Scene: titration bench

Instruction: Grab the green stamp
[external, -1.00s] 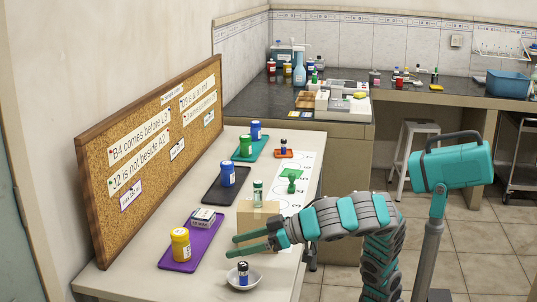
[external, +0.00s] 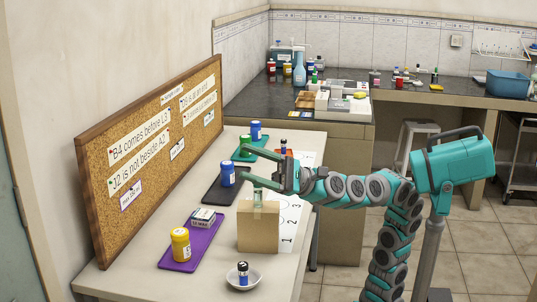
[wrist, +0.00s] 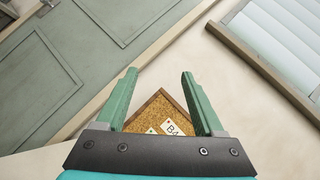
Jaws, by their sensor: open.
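The green stamp, which stood on the numbered white sheet (external: 288,230) a second ago, is hidden behind my arm in the external view now. My gripper (external: 246,165) is open and empty, pointing left towards the corkboard above the table. Its fingers are just above and behind the small green-capped vial (external: 257,208) on the cardboard box. In the wrist view my gripper (wrist: 159,74) has its fingers spread with nothing between them. That view shows a corner of the corkboard (wrist: 158,110) and the wall, and no stamp.
The cardboard box (external: 258,232) stands below my gripper. A purple tray (external: 207,246) with a yellow jar (external: 180,245), a dark tray with a blue jar (external: 227,174) and a white bowl (external: 244,281) are on the table. The large corkboard (external: 155,150) stands along the left edge.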

